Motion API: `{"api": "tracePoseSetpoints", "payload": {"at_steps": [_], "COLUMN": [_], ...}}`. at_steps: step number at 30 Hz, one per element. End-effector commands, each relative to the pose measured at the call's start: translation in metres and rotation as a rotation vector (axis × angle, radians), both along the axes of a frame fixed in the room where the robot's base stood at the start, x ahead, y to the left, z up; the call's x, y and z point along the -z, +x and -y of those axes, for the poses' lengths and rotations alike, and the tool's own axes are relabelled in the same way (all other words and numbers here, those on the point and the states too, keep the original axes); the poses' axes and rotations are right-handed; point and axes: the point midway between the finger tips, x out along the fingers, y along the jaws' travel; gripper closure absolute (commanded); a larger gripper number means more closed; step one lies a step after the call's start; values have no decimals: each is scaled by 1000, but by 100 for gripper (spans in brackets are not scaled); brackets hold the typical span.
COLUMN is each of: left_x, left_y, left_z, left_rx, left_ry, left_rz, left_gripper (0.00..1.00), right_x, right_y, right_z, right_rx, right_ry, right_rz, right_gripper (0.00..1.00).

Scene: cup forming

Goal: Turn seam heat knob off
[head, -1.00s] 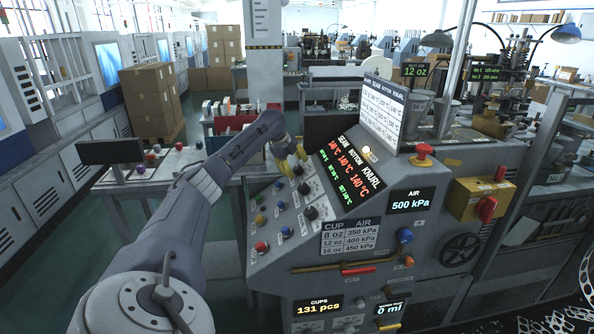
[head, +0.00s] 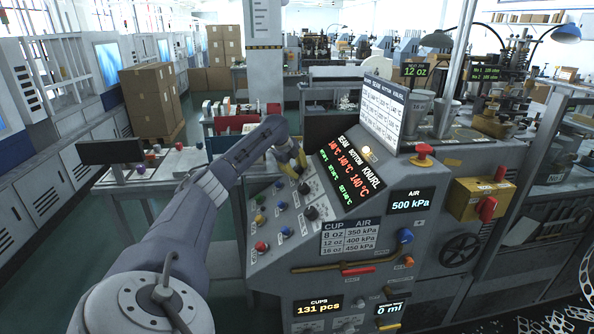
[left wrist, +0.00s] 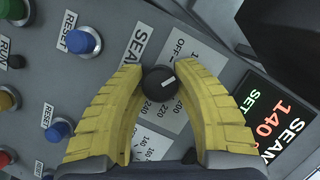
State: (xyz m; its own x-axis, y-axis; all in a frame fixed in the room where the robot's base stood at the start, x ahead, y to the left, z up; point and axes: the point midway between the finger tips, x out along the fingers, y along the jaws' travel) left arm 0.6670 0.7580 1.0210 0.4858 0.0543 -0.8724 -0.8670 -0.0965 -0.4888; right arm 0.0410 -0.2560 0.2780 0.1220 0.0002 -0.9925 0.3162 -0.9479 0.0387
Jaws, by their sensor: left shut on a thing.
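The seam heat knob (left wrist: 159,83) is a round black dial with a white pointer line, seen in the left wrist view. Its pointer aims right and slightly up there. The printed OFF label and a scale of numbers lie around it, partly covered by the fingers. My left gripper (left wrist: 158,76) has its yellow fingers on both sides of the knob and is shut on it. In the head view, the left gripper (head: 291,164) is at the panel's upper left and hides the knob. My right gripper is not in view.
Two more black knobs (head: 304,188) and (head: 311,213) sit below on the sloped panel. Coloured buttons (head: 262,246) line its left side. A display (head: 347,172) with red 140 °C readings is right of the gripper. A red mushroom button (head: 424,152) stands on top.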

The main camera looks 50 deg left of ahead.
Motion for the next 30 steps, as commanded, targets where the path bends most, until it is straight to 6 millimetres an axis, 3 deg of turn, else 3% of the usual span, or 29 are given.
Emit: {"api": "tracePoseSetpoints", "payload": {"at_steps": [6,16,30], "left_x": [0,-1,0], "left_y": [0,0,0], "left_z": [0,0,0], "left_rx": [0,-44,-296], "left_ry": [0,-27,-181], "left_rz": [0,-17,-113], "left_gripper": [100,100,100], "right_x": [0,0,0], "right_y": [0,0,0], "right_z": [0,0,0], "right_rx": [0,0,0], "right_ry": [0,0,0], "right_rz": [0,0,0], "right_gripper": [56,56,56]}}
